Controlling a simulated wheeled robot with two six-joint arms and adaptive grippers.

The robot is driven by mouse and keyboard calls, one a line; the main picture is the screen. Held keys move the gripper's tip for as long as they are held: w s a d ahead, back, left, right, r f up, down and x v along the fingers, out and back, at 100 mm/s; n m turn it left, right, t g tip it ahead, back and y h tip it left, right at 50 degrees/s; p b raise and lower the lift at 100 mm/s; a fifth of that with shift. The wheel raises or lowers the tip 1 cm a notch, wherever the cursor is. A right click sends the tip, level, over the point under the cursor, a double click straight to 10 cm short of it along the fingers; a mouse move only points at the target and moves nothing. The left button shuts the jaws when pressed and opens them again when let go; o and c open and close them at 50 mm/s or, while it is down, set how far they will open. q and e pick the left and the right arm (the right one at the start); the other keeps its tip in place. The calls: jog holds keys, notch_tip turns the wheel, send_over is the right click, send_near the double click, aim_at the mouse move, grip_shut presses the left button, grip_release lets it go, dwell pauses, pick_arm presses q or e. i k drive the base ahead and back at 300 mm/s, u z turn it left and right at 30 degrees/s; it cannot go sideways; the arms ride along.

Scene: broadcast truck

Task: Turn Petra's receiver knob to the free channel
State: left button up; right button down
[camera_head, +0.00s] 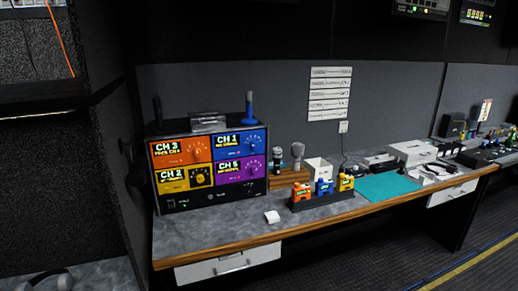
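A receiver rack (210,197) stands on the left part of the desk, with four coloured panels. The orange panel (168,158) reads CH 3, the blue panel (226,152) CH 1, the yellow panel (172,186) CH 2 and the purple panel (226,177) CH 5. Each has a round knob on its right: orange knob (197,149), blue knob (252,140), yellow knob (200,175), purple knob (250,166). The smaller lettering is too small to read surely, and I cannot tell which panel is Petra's. Neither of my grippers is in view.
A dark stand (322,199) with orange, blue and yellow packs sits right of the rack. Wall strips (330,95) carry unreadable text. A teal mat (390,187) lies further right. The desk before the rack is clear.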

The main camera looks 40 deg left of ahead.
aim_at(197, 153)
jog(key=z, duration=0.15)
jog(key=i, duration=1.25)
jog(key=u, duration=0.7)
jog(key=i, duration=0.9)
jog(key=u, duration=0.8)
